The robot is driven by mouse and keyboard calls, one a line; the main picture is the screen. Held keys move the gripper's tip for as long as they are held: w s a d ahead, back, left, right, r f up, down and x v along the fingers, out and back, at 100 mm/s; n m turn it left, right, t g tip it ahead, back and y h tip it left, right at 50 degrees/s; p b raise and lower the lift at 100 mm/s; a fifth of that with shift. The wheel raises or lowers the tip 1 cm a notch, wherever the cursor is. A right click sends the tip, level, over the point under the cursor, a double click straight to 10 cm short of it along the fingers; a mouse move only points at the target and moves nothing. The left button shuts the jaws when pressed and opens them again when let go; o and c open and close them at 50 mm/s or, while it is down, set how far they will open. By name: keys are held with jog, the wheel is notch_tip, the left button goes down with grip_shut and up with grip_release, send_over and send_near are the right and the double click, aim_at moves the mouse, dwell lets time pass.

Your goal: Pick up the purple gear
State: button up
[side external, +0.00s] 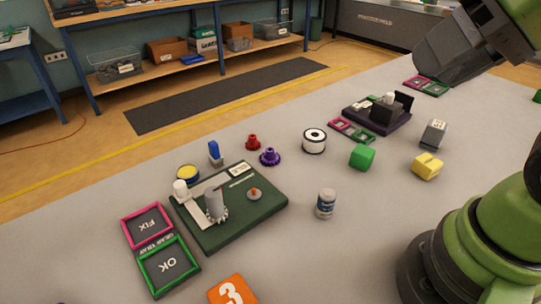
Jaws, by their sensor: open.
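The purple gear (270,157) lies on the grey table, just beyond the far right corner of a green board (245,222). It shows whole, with nothing on top of it. A red gear (253,142) stands close behind it, slightly left. My gripper (440,66) is at the upper right, high above the table and well away from the purple gear. It is open, with nothing seen in it; its fingertips are hard to make out.
A white spool (314,141) stands right of the purple gear, and a blue-topped part (215,152) stands to its left.

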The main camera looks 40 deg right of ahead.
jog(key=o, duration=0.7)
jog(key=shift+c, duration=0.2)
jog(key=n+g+h, duration=0.2)
jog(key=g+h, duration=0.1)
jog(key=g, duration=0.1)
send_over(270, 160)
jog(key=f, duration=2.4)
jog(key=shift+s+f, duration=0.35)
jog(key=shift+x, duration=3.1)
